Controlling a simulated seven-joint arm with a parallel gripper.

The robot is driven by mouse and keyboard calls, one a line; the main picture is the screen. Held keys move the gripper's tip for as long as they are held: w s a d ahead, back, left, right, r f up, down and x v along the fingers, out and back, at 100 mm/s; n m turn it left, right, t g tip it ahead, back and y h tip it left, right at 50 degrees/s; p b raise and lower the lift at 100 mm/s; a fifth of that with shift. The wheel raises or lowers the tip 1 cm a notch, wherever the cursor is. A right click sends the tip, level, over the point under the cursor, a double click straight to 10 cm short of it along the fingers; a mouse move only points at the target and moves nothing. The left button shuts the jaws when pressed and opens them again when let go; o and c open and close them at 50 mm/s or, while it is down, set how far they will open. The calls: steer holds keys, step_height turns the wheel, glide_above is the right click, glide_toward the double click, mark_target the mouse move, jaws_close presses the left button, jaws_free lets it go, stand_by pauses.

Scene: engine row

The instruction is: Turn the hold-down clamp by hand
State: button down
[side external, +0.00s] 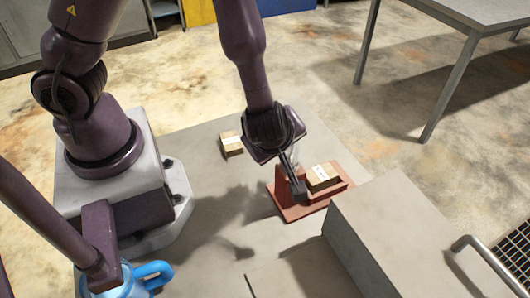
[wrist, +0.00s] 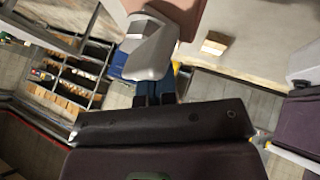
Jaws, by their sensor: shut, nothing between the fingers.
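A second cardboard box (side external: 231,144) lies on the grey work surface left of the fixture. A large grey box-like block (side external: 400,235) stands close at the front right. A blue jug (side external: 135,282) is at the lower left. A metal table (side external: 490,12) stands behind right.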

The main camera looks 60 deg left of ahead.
steer(key=w+m+t+h, duration=0.1)
steer(key=m, duration=0.1)
steer(key=w+m+h, duration=0.1)
steer(key=w+m, duration=0.1)
steer(key=shift+d+t, duration=0.35)
steer(key=shift+t, duration=0.05)
steer(key=shift+w+d+m+t+h, duration=0.2)
steer(key=shift+m+h, duration=0.25)
steer(key=shift+m, duration=0.3)
steer(key=shift+w+d+m+t+h, duration=0.2)
steer(key=shift+m+h, duration=0.25)
steer(key=shift+m, duration=0.3)
